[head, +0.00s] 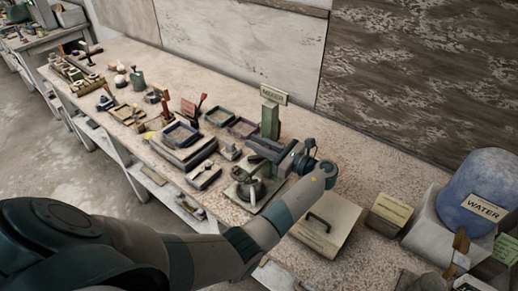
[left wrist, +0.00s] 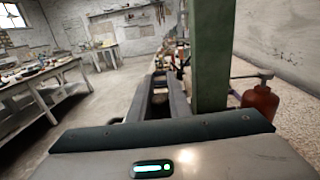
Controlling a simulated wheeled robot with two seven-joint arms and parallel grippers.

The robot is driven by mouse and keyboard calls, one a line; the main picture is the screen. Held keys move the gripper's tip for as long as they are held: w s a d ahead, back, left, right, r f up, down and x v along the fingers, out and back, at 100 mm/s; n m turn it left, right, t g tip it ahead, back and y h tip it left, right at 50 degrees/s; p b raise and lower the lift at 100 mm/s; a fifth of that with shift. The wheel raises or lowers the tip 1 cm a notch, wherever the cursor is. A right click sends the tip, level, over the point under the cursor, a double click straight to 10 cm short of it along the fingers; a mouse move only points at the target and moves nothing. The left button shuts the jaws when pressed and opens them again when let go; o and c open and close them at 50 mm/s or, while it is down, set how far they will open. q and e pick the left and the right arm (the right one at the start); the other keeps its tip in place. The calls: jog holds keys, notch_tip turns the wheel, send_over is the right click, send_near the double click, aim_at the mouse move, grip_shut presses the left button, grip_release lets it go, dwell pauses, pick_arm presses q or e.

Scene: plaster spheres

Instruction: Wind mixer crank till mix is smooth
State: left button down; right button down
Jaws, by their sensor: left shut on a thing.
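The mixer stands on the long bench, with a green post (head: 270,120) under a small sign. A metal bowl (head: 250,191) sits at its foot on a pale base. My left gripper (head: 263,150) reaches in from the right, just below the post's top and above the bowl. In the left wrist view its two fingers (left wrist: 160,88) point away beside the green post (left wrist: 209,60), shut on a small dark part. That part looks like the crank handle, but it is mostly hidden between the fingers. The mix inside the bowl cannot be made out. My right gripper is out of view.
A pale box lid with a dark handle (head: 322,222) lies right of the bowl. A blue water barrel (head: 482,187) stands at the far right. Shallow trays (head: 181,134) and small tools crowd the bench leftward. A red bottle (left wrist: 262,101) stands right of the post.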

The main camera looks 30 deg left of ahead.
pick_arm(q)
jog(key=n+g+b, duration=0.1)
jog(key=g, duration=0.1)
jog(key=a+n+g+b, duration=0.1)
jog(key=g, duration=0.1)
jog(key=shift+f+n+h, duration=0.1)
jog(key=shift+n+h, duration=0.2)
jog(key=shift+n, duration=0.1)
jog(key=shift+a+n+g+b, duration=0.2)
jog(key=shift+n+g+b, duration=0.4)
jog(key=shift+g, duration=0.5)
jog(key=c, duration=1.6)
grip_release()
jog(key=shift+s, duration=0.1)
jog(key=shift+c, duration=0.2)
jog(key=shift+s+r, duration=0.1)
jog(key=shift+r, duration=0.2)
jog(key=shift+w+r, duration=0.1)
jog(key=shift+w, duration=0.1)
